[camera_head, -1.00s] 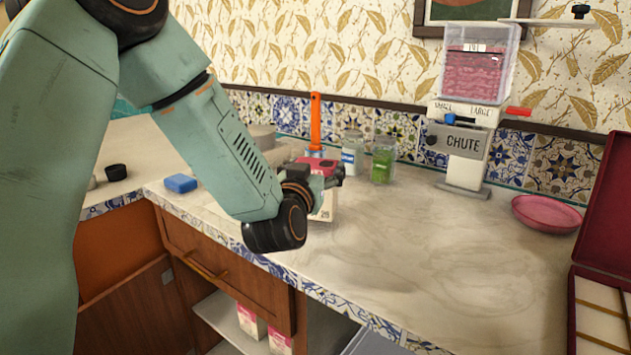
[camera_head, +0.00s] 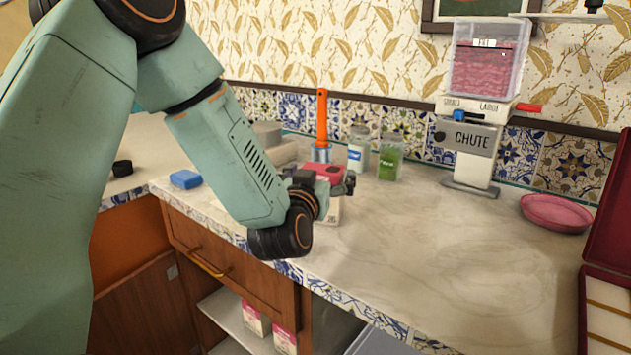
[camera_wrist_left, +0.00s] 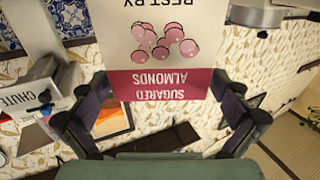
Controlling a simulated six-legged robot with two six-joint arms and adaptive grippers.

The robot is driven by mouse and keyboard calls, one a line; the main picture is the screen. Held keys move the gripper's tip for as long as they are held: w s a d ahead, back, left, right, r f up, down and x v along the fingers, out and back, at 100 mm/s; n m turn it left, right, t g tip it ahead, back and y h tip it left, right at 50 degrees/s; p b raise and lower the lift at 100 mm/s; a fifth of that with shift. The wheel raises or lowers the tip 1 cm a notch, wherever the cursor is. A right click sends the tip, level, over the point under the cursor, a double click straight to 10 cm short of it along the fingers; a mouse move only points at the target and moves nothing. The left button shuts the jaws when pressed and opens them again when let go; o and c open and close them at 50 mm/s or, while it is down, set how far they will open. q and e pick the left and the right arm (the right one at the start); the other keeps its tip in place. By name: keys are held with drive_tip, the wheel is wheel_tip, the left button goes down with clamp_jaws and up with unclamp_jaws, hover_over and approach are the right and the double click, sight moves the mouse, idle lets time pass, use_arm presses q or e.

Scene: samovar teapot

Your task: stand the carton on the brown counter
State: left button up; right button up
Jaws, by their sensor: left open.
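The carton (camera_head: 330,212), white with a pink-red top, stands upright on the pale marble-like counter (camera_head: 420,255), near its front edge. In the left wrist view the carton (camera_wrist_left: 165,50) shows the words "sugared almonds" and pink almond pictures, upside down. My left gripper (camera_head: 338,184) is at the carton's upper part, partly covering it in the head view. Its fingers are open, one on each side of the carton; whether they touch it I cannot tell. No brown counter top is clear to me; the cabinet front under the pale counter is brown wood. My right gripper is not in view.
Behind the carton stand an orange-handled tool (camera_head: 322,120) and glass jars (camera_head: 390,160). A blue block (camera_head: 186,179) lies to the left. A chute dispenser (camera_head: 470,145), pink bowl (camera_head: 556,213) and red case (camera_head: 610,240) are to the right. The counter's middle is clear.

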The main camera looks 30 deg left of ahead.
use_arm(q)
drive_tip(key=p+v, duration=0.7)
drive_tip(key=v, duration=0.4)
drive_tip(key=shift+s, duration=0.15)
idle(1.4)
